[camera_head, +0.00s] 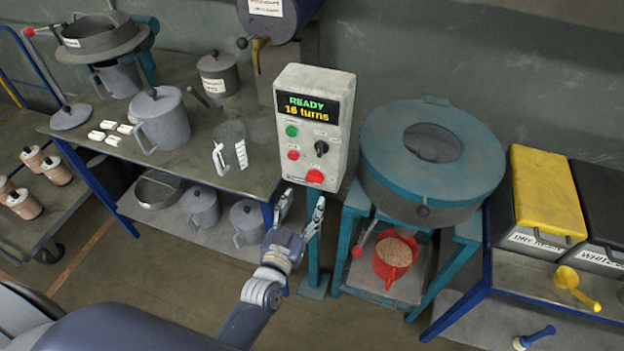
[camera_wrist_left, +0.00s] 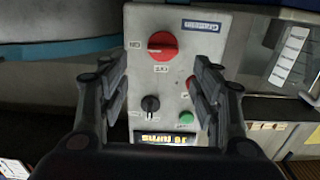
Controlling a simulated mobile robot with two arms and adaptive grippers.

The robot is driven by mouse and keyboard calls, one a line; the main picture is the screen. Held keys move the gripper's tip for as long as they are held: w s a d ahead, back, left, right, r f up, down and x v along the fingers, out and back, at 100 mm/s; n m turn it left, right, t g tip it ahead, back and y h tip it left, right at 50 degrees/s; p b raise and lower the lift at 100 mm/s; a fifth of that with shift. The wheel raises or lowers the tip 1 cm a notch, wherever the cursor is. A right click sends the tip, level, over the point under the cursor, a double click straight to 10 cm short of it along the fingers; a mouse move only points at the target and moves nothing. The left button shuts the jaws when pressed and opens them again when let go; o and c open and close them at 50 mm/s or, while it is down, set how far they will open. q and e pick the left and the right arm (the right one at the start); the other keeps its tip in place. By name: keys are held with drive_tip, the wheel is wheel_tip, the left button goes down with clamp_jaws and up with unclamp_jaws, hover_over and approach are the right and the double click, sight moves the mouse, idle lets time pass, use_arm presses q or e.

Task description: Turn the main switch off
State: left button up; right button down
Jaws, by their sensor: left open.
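The grey control box (camera_head: 318,120) stands on a teal post. Its main switch (camera_head: 314,176) is a red rotary knob low on the face. In the left wrist view, which shows the box upside down, the red knob (camera_wrist_left: 162,45) has its grip bar lying across, in line with the ON label; another label sits below it. My left gripper (camera_head: 303,203) is just in front of the box's lower edge. In the wrist view its open fingers (camera_wrist_left: 158,85) stand either side of the box face, empty and apart from the knob. My right gripper is not in view.
The box also has a lit display (camera_head: 308,107) reading READY, a green button (camera_head: 291,130), a small red button (camera_head: 293,154) and a black selector (camera_head: 321,147). A teal round machine (camera_head: 385,165) stands close right; a workbench (camera_head: 200,170) with pots stands left.

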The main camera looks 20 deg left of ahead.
sight(313, 182)
use_arm(q)
drive_tip(key=w, duration=0.6)
drive_tip(key=shift+w+a+f+p, duration=0.1)
drive_tip(key=shift+p, duration=0.25)
drive_tip(key=shift+w, duration=0.75)
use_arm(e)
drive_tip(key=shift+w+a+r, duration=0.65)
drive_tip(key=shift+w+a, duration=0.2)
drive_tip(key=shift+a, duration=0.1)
use_arm(q)
drive_tip(key=c, duration=0.9)
drive_tip(key=shift+c, duration=0.7)
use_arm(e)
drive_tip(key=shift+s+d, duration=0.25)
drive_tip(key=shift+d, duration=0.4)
